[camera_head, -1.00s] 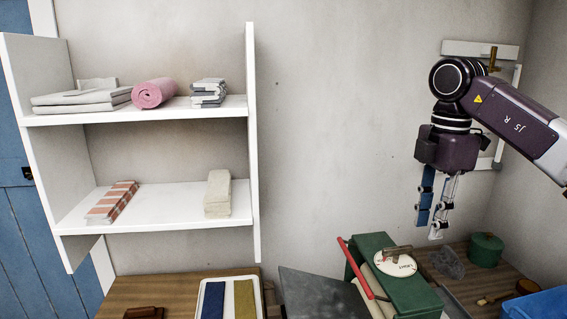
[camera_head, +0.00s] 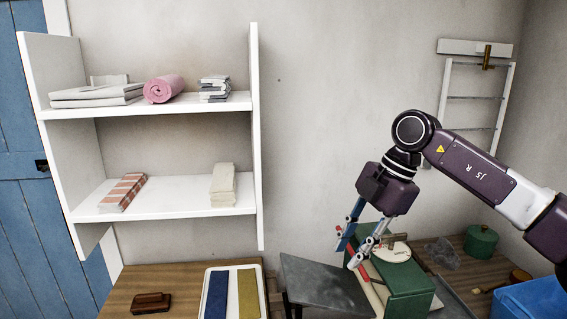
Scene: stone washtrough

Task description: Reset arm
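My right gripper (camera_head: 350,254) hangs from the dark purple arm that comes in from the right. It points down and to the left, with its fingertips in front of the green box (camera_head: 408,282) and near its red bar. Its two fingers, one bluish and one silver, stand apart with nothing visible between them, so it looks open. Whether the fingertips touch the box or bar cannot be told. My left gripper is not in view.
A white wall shelf (camera_head: 160,211) holds folded cloths and a pink roll (camera_head: 164,89). Below are a tray (camera_head: 262,292) with blue and yellow strips, a brown brush (camera_head: 151,303) and a dark slab (camera_head: 322,284). A green pot (camera_head: 481,241) and blue bin (camera_head: 535,298) stand at right.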

